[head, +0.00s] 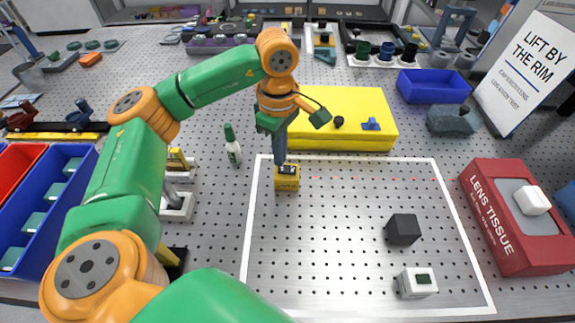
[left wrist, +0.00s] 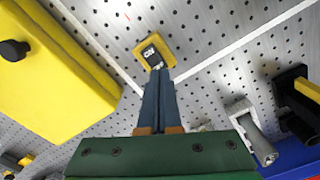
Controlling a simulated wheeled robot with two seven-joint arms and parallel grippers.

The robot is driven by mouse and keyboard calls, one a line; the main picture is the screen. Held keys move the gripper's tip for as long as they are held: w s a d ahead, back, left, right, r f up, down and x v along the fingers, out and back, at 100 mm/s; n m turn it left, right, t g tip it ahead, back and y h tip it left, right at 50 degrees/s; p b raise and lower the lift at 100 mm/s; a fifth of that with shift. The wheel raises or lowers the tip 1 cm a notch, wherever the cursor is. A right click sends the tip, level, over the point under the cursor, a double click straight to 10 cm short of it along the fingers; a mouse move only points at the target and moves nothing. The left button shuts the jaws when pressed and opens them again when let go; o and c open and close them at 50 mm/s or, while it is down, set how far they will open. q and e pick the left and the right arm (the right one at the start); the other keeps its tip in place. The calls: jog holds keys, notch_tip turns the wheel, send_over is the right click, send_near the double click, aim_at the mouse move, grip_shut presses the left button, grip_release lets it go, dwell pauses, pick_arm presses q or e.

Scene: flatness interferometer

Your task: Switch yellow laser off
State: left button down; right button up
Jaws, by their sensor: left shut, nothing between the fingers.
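The yellow laser (head: 288,185) is a small yellow block with a dark top, standing inside the white outline near its far left corner. In the left wrist view the yellow laser (left wrist: 168,48) shows a black switch with white lettering that looks like ON, seen upside down. My left gripper (head: 281,163) points down with its fingers together and empty. Its tips (left wrist: 158,72) are right at the edge of the switch; I cannot tell whether they touch it. Faint red dots run to the right from the laser. My right gripper is not in view.
A yellow box (head: 345,140) stands just behind the laser. A black cube (head: 403,229) and a white block (head: 416,283) are inside the outline. A green-capped bottle (head: 232,150) is at left, and a red lens tissue box (head: 510,225) at right. The outline's middle is clear.

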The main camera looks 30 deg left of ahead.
pick_arm(q)
jog(key=shift+f+b, duration=0.85)
jog(key=shift+f, duration=0.1)
dwell(1.0)
notch_tip(320, 180, up, 7)
jog(key=p, duration=0.6)
jog(key=shift+r, duration=0.15)
